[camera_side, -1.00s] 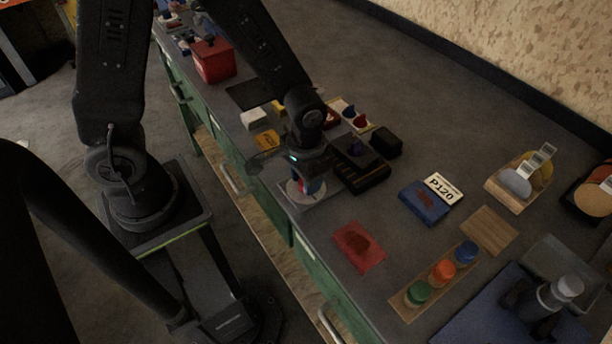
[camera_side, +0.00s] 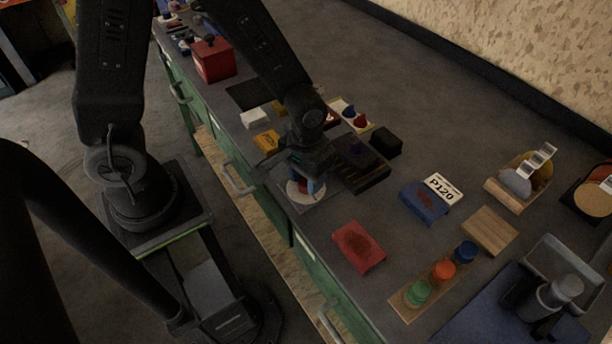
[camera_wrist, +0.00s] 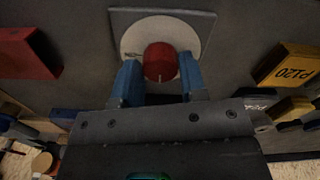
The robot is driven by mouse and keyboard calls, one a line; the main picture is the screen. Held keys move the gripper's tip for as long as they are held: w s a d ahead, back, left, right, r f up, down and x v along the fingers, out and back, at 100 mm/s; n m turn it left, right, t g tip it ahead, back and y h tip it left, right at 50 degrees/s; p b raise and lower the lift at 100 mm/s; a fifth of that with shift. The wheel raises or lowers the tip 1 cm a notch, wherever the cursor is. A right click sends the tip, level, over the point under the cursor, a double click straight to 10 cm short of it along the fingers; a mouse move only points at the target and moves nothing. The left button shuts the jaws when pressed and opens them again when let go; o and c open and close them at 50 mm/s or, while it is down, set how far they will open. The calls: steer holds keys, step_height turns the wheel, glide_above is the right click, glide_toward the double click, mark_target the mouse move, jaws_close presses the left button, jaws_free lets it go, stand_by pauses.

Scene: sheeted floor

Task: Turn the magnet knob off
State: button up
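The magnet knob (camera_wrist: 160,62) is a round red cap with a short white mark at its lower edge in the wrist view. It sits on a white disc (camera_wrist: 134,39) on a square grey plate (camera_wrist: 203,24). My gripper (camera_wrist: 159,65) has its two blue fingers on either side of the knob, over the disc. Narrow gaps show between fingers and knob, so it looks open around it. In the side view, my gripper (camera_side: 308,185) points down over the white disc (camera_side: 293,188); the knob is mostly hidden there by the fingers.
A dark box (camera_side: 362,165) stands close to the right of my gripper. A red block (camera_side: 358,247) lies nearer the front, a blue block (camera_side: 423,205) to the right. A wooden strip (camera_side: 405,306) carries coloured knobs. A yellow block (camera_side: 266,141) lies behind. Bare bench shows between these.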

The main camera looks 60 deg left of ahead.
mark_target(306, 181)
steer(key=o, duration=0.4)
steer(key=shift+c, duration=0.2)
steer(key=shift+r, duration=0.1)
step_height(306, 181, up, 14)
steer(key=shift+f, duration=0.2)
steer(key=shift+r, duration=0.1)
steer(key=s+a+r+m+t, duration=0.2)
steer(key=s+a+r+t, duration=0.3)
steer(key=s+r, duration=0.3)
steer(key=shift+a+m+t, duration=0.3)
steer(key=shift+a+m, duration=0.1)
steer(key=shift+a, duration=0.2)
